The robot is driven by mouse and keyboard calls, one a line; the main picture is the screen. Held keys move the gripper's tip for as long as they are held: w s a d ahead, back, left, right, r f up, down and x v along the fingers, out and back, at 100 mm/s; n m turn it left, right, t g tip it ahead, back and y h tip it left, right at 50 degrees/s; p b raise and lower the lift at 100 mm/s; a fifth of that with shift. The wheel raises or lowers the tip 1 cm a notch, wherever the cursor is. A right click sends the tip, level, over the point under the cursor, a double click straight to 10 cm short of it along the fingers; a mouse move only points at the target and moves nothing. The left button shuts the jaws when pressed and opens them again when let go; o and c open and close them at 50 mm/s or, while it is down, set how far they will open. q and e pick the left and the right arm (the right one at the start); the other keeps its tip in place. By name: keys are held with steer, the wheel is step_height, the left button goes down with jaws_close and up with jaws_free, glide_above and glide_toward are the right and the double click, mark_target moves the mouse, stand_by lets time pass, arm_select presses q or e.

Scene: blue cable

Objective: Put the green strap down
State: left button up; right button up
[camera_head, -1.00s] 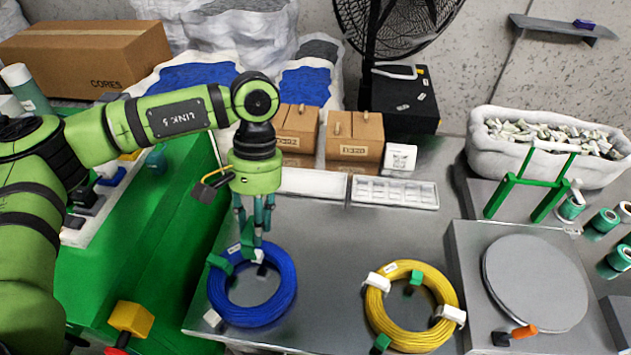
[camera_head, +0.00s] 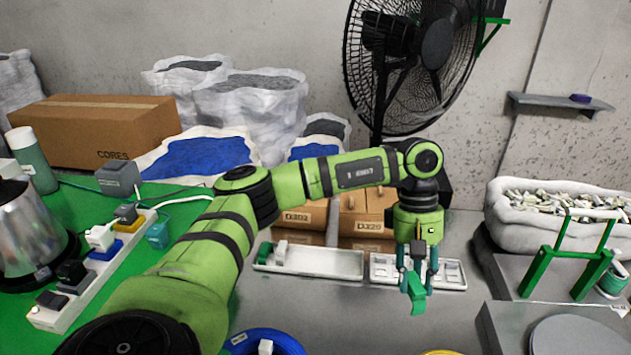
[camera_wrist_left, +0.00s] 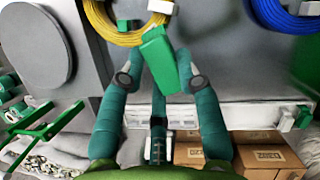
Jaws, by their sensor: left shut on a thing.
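My left gripper (camera_head: 418,268) is shut on a green strap (camera_head: 415,295), which hangs from its fingertips in front of the compartmented white tray (camera_head: 378,282). In the left wrist view the strap (camera_wrist_left: 160,60) is between the fingertips of the gripper (camera_wrist_left: 158,85), with grey table behind it. The blue cable coil (camera_head: 240,344) is cut off at the bottom of the head view; it also shows at the top right of the wrist view (camera_wrist_left: 280,18). My right gripper is not in view.
A long white tray (camera_head: 325,263) holds a green piece (camera_head: 265,252) and a white piece (camera_head: 281,248) at its left end. Two cardboard boxes (camera_head: 365,222) stand behind the trays. A yellow coil (camera_wrist_left: 118,35) lies on the table. A green frame (camera_head: 565,255) stands right.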

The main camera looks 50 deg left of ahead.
arm_select(q)
steer(key=w+a+f+n+t+y+b, duration=0.25)
steer(key=w+a+f+n+b, duration=0.35)
steer(key=n, duration=0.6)
steer(key=w+a+f+n+t+y+b, duration=0.1)
steer(key=w+a+f+n+t+b, duration=0.3)
steer(key=a+n+b, duration=0.55)
steer(key=a+f+n+y, duration=0.1)
steer(key=a+f+n, duration=0.2)
steer(key=a, duration=0.2)
steer(key=s+a+f+n+y+b, duration=0.1)
steer(key=a+f+n, duration=0.2)
steer(key=a+n, duration=0.1)
steer(key=a+f+n+g+y+b, duration=0.1)
steer(key=a+f+n, duration=0.2)
steer(key=a, duration=0.2)
steer(key=shift+s+a+n, duration=0.3)
steer(key=shift+a+n, duration=0.05)
step_height(320, 180, down, 4)
steer(key=shift+b, duration=0.3)
steer(key=o, duration=1.1)
steer(key=shift+f, duration=0.1)
steer(key=shift+c, duration=0.2)
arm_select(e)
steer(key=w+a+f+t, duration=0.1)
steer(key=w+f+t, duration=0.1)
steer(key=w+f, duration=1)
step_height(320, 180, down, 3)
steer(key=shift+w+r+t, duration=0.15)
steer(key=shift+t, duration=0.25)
